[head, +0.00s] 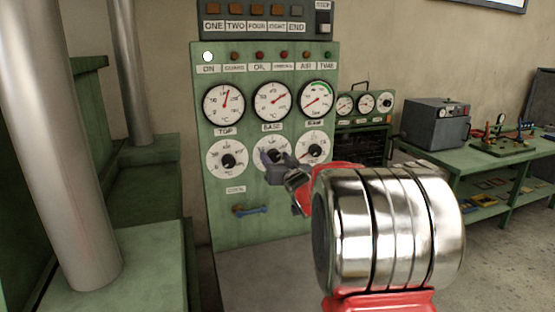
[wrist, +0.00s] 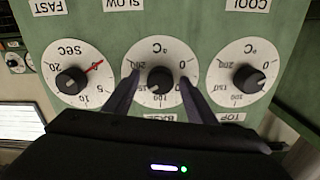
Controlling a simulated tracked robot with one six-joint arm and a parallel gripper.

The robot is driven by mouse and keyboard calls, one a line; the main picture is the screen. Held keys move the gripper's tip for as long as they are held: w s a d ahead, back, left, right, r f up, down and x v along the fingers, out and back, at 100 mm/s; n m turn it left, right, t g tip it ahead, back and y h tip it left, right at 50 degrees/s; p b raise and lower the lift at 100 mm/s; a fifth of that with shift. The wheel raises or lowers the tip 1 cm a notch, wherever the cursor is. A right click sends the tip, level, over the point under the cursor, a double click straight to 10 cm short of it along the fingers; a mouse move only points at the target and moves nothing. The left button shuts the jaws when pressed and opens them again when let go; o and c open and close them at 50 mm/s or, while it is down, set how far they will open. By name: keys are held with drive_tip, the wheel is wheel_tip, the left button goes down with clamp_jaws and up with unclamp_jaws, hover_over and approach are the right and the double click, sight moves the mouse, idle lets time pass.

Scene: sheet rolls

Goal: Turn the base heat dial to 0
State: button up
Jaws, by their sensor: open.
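The base heat dial (head: 272,143) is the middle of three round white dials on the green panel, under a BASE label. In the wrist view, which is upside down, its black knob (wrist: 161,80) sits at the centre of a °C scale. The 0 (wrist: 183,65) is at the upper right and 200 at the upper left. A small light mark on the knob seems to point to the lower left; its exact reading is unclear. My gripper (head: 275,160) is open in front of this dial. In the wrist view its fingers (wrist: 159,77) straddle the knob without clear contact.
The top dial (head: 228,159) and the seconds dial (head: 314,148) stand close on either side. Gauges (head: 272,100) and small lamps sit above. A blue-handled lever (head: 250,210) is below.

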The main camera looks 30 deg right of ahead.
drive_tip(key=shift+c, duration=0.6)
drive_tip(key=c, duration=0.9)
drive_tip(key=shift+s+d, duration=0.1)
drive_tip(key=shift+d, duration=0.25)
drive_tip(key=shift+a, duration=0.2)
drive_tip(key=shift+a+f+n, duration=0.1)
drive_tip(key=shift+n, duration=0.3)
